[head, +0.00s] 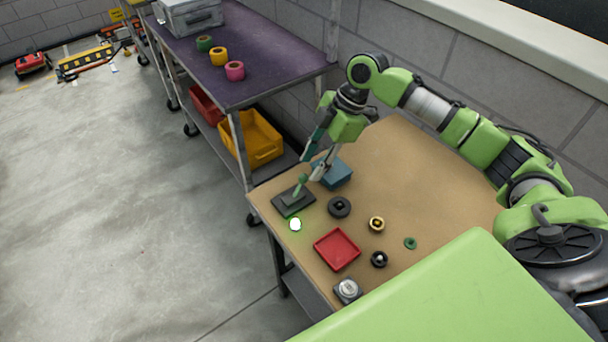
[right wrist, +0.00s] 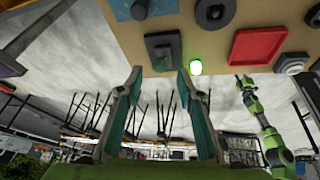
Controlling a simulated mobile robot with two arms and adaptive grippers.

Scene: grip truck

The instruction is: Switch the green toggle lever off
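The green toggle lever (head: 298,188) stands on a dark square base (head: 289,204) at the table's far left corner. In the right wrist view the lever's green knob (right wrist: 160,64) lies just beyond the gap between my fingertips, over its base (right wrist: 164,43). A lit green lamp (head: 295,224) is beside the base; it also glows in the right wrist view (right wrist: 195,67). My right gripper (head: 312,166) is open, close to the lever, with nothing held. My left gripper (right wrist: 243,84) appears small in the right wrist view; its fingers are too small to judge.
A blue block (head: 333,173) is close behind the lever. A black ring (head: 340,207), a red tray (head: 337,250), a brass ring (head: 377,223) and a grey button box (head: 347,290) share the tabletop (head: 420,180). A purple-topped cart (head: 270,70) adjoins the far side.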

